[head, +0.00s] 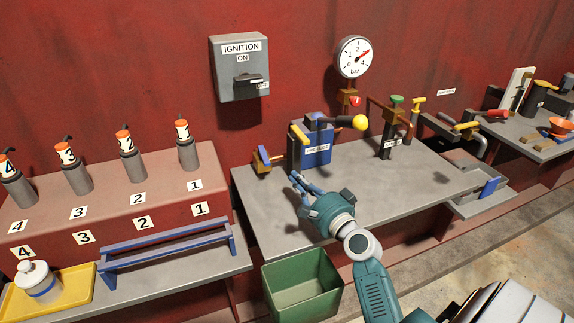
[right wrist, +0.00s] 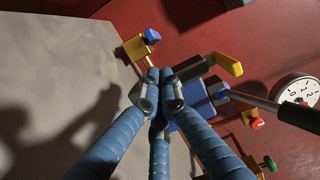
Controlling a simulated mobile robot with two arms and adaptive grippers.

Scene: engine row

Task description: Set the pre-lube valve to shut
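A blue box (head: 317,155) on the middle bench carries a small label that seems to read PRE-LUBE. It has a yellow handle (head: 299,135) at its upper left and a lever with a yellow ball (head: 359,122) pointing right. A brass fitting with a blue end (head: 262,158) is left of the box. I cannot tell which handle is the pre-lube valve's. My right gripper (head: 297,182) is above the bench, in front of the box. In the right wrist view its fingertips (right wrist: 160,85) are close together with nothing seen between them; the yellow handle (right wrist: 228,64) is beyond. My left gripper is out of view.
A pressure gauge (head: 355,57) with a red knob (head: 355,101) below it is on the wall. A green-knobbed valve (head: 396,100) stands to the right. A green bin (head: 301,286) is below the bench front.

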